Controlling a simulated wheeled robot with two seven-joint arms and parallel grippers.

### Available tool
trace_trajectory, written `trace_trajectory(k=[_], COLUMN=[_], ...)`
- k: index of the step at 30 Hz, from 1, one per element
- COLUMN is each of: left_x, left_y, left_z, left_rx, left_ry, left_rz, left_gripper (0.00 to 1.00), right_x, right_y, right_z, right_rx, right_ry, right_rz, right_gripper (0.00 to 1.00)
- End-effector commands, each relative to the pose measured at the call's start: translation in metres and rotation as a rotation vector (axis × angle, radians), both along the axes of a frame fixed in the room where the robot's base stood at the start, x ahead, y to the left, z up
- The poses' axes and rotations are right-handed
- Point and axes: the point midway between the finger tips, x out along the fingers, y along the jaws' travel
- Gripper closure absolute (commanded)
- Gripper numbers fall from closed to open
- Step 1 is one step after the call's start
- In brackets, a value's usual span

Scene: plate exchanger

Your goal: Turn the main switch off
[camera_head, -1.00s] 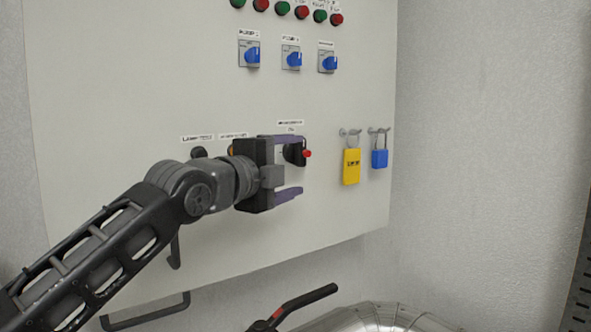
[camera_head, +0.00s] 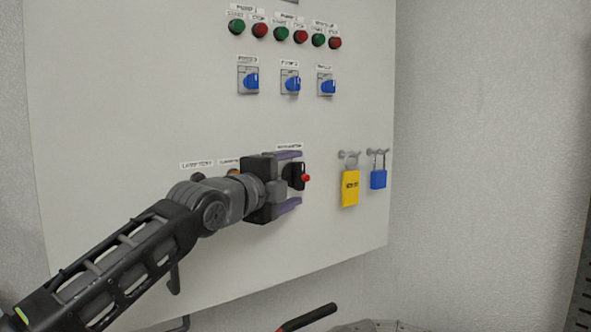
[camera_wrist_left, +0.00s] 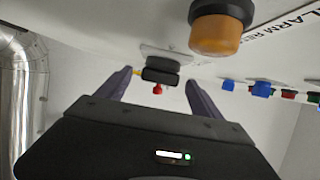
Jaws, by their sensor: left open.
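The main switch (camera_head: 294,176) is a black rotary handle with a red tip, on the light cabinet panel under a small label. In the left wrist view the main switch (camera_wrist_left: 161,76) shows ahead, between the two finger directions, its red part below the black handle. My left gripper (camera_head: 288,180) is open, its purple fingers above and below the switch in the head view. The left gripper (camera_wrist_left: 157,85) also shows its two fingers spread on either side of the switch in the wrist view. I cannot tell whether they touch it. My right gripper is not in view.
Yellow (camera_head: 350,188) and blue (camera_head: 378,179) padlocks hang on hooks right of the switch. Blue selector switches (camera_head: 290,82) and green and red buttons (camera_head: 281,34) sit above. An amber lamp (camera_wrist_left: 216,35) is close to the gripper. A dark red-marked lever (camera_head: 308,317) stands below.

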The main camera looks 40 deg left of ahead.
Motion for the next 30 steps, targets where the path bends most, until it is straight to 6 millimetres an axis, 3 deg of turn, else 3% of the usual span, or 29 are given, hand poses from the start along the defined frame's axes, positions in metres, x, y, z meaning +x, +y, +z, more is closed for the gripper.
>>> trace_trajectory(k=[4,13,30], left_x=[0.0137,0.0158,0.0156], left_y=[0.0005,0.0018,0.0017], left_z=[0.0019,-0.0002,-0.0004], left_rx=[0.001,0.000,0.000], left_ry=[0.000,-0.001,0.000], left_rz=[-0.001,0.001,0.001], left_gripper=[0.24,0.24,0.70], right_x=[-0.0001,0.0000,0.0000], right_y=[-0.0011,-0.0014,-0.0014], right_z=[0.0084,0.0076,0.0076], right_rx=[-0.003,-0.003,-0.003], right_ry=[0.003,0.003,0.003], right_rz=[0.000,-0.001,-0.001], right_gripper=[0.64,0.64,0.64])
